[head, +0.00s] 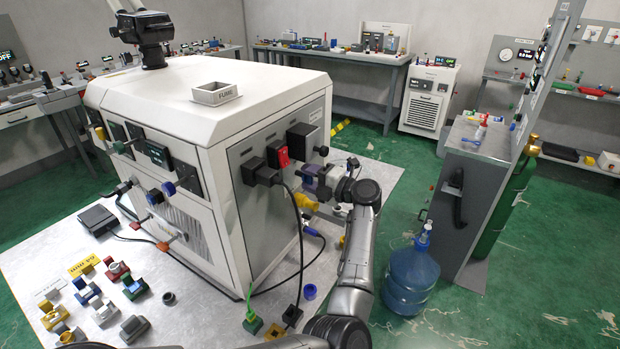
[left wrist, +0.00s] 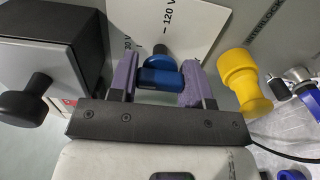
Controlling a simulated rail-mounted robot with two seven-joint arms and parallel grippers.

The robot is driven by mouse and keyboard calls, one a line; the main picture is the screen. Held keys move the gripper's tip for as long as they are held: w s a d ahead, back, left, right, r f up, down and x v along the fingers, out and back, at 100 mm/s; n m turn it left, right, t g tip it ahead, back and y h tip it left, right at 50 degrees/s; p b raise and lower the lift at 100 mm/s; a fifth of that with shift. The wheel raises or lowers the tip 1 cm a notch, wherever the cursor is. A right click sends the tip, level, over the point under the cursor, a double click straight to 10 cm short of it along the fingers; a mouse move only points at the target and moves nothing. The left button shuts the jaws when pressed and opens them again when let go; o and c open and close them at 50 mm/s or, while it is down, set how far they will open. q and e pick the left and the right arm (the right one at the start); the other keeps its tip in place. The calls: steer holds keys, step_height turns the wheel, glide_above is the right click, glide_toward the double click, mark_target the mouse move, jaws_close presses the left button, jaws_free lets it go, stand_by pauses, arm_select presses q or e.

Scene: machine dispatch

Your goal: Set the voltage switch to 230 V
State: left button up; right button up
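The voltage switch is a blue knob (left wrist: 158,76) in front of a white plate (left wrist: 190,22) marked "120 V"; a second mark ending in "30 V" is partly hidden at the left. My left gripper (left wrist: 160,82) has a purple finger on each side of the knob. The knob fills the gap, and both fingers appear to touch it. In the head view my left gripper (head: 316,180) is at the right side panel of the white machine (head: 190,95), where the knob is hard to make out. My right gripper is not in view.
A black box with a round knob (left wrist: 25,100) is close on the left in the wrist view. A yellow knob (left wrist: 243,80) is close on the right. Black cables hang down the panel in the head view. A blue water bottle (head: 410,277) stands on the floor at the right.

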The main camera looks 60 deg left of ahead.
arm_select(q)
steer(key=o, duration=0.5)
steer(key=shift+c, duration=0.2)
steer(key=shift+w+d, duration=0.3)
steer(key=shift+d, duration=0.25)
steer(key=v, duration=1.2)
steer(key=shift+d, duration=0.3)
steer(key=shift+w, duration=0.15)
